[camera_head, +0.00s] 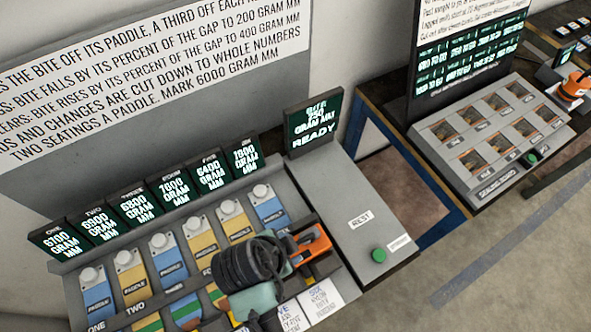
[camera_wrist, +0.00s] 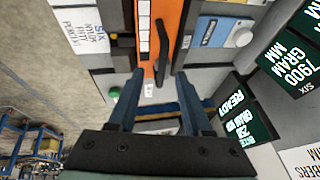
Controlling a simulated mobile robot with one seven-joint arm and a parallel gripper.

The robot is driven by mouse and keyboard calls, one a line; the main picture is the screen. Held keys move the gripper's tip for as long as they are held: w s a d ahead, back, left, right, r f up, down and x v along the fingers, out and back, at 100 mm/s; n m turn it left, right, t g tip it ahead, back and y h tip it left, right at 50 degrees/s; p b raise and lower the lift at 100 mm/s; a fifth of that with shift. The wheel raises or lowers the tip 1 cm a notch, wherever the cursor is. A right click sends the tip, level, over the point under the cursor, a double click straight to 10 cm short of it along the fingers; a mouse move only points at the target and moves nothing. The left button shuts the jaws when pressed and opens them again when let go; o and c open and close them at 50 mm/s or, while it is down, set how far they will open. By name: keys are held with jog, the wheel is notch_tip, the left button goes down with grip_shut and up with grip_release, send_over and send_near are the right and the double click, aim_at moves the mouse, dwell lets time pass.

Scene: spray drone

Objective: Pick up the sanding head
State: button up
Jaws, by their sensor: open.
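The sanding head appears to be the orange tool (camera_head: 315,243) with a black handle, lying at the right end of the paddle bench. It also fills the top middle of the wrist view (camera_wrist: 172,22), where its black handle (camera_wrist: 162,55) and a pale strip show. My gripper (camera_wrist: 157,78) is open, its two blue-grey fingers apart and nothing held between them. The handle lies just beyond the fingertips; I cannot tell whether they touch. In the head view my dark wrist covers part of the tool and the fingertips cannot be made out.
A row of blue and yellow paddles (camera_head: 162,250) stands left of the tool, under several lit displays. The grey panel (camera_head: 350,195) on the right has a REST label and a green button (camera_head: 379,255). A sealing board (camera_head: 480,125) stands farther right, with another orange object (camera_head: 574,88) beyond it.

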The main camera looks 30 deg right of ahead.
jog(key=shift+p+x, duration=0.7)
jog(key=shift+x, duration=1.8)
jog(key=shift+w, duration=0.15)
jog(key=shift+c, duration=0.3)
grip_shut()
jog(key=shift+r, duration=0.15)
